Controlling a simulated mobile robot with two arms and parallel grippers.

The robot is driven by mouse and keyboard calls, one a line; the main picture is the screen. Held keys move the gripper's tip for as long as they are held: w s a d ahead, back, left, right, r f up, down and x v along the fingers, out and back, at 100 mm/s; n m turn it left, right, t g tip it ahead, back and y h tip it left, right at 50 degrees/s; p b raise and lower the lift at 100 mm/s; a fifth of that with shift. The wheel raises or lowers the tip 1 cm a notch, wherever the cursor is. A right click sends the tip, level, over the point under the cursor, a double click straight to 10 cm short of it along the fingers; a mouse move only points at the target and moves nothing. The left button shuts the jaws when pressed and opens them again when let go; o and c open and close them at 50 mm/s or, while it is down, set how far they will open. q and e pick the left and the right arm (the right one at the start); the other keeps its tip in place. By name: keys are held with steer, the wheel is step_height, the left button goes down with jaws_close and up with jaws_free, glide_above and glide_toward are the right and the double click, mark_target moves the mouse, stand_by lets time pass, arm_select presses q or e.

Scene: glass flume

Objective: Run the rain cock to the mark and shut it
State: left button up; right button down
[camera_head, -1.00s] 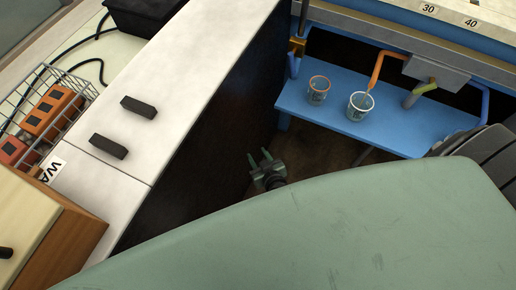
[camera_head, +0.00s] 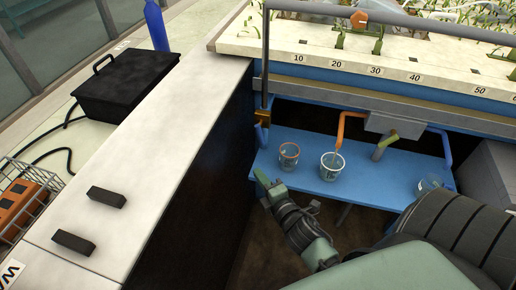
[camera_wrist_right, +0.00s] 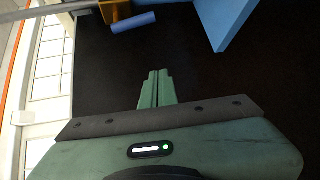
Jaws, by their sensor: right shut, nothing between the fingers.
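A brass fitting (camera_head: 262,117) with a blue lever (camera_head: 262,134) sits low on a thin upright pipe (camera_head: 265,60). Both the fitting (camera_wrist_right: 115,10) and the lever (camera_wrist_right: 133,22) show in the right wrist view. An orange pipe (camera_head: 341,127) ends over a white cup (camera_head: 332,166) on the blue shelf (camera_head: 300,178). A yellow-green handle (camera_head: 385,143) and a blue pipe (camera_head: 446,148) are to its right. I cannot tell which cock is the rain cock. My right gripper (camera_head: 262,182) is shut and empty, left of the shelf; its fingers (camera_wrist_right: 159,75) touch nothing. My left gripper is out of view.
A brown-rimmed cup (camera_head: 288,156) stands left of the white cup, and a clear cup (camera_head: 428,185) is at the right. The flume's numbered edge (camera_head: 345,58) runs above.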

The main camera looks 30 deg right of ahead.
mark_target(261, 133)
steer(key=w+d+n+b, duration=0.1)
steer(key=w+d+b, duration=0.1)
steer(key=w+d, duration=0.4)
steer(key=shift+w+r, duration=0.25)
steer(key=shift+w, duration=1.85)
